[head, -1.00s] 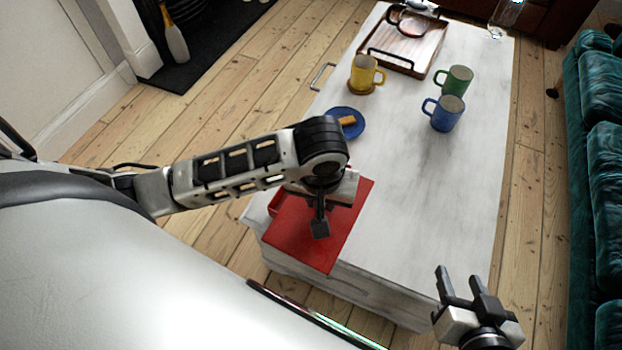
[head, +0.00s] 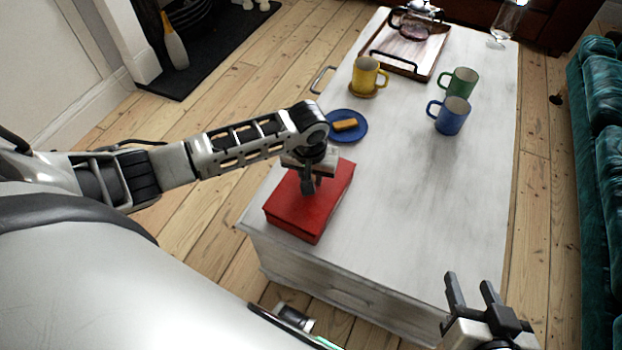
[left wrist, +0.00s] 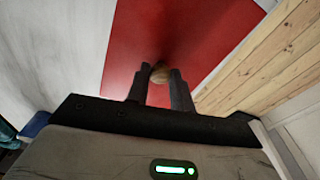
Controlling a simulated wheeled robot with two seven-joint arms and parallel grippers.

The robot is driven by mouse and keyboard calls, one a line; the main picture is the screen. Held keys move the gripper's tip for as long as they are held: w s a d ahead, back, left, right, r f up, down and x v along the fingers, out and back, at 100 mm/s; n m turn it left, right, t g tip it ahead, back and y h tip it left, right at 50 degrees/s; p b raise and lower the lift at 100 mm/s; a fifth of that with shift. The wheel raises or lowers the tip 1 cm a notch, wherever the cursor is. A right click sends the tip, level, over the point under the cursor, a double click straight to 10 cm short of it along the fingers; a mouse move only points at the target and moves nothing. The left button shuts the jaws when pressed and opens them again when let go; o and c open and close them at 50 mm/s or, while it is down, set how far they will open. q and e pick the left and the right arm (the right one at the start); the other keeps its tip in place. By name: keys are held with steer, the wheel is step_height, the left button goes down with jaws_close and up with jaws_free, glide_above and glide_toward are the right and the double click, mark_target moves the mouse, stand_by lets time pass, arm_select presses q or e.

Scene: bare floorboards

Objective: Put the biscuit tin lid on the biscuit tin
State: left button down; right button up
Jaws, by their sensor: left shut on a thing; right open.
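The red biscuit tin lid (head: 288,206) lies flat over the red biscuit tin (head: 334,212) at the near left corner of the white table. Their edges look lined up, and I see no clear gap between them. My left gripper (head: 308,188) points down at the lid's middle.
On the white table (head: 410,200), a blue plate (head: 361,132) with a biscuit sits just behind the tin. A yellow mug (head: 366,75), green mug (head: 461,82), blue mug (head: 452,116) and wooden tray (head: 425,62) stand farther back. The right front is clear.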

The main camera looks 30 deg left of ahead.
arm_select(q)
steer(key=shift+f, duration=0.55)
steer(key=c, duration=1.2)
jaws_free()
steer(key=shift+f, duration=0.1)
steer(key=shift+c, duration=0.2)
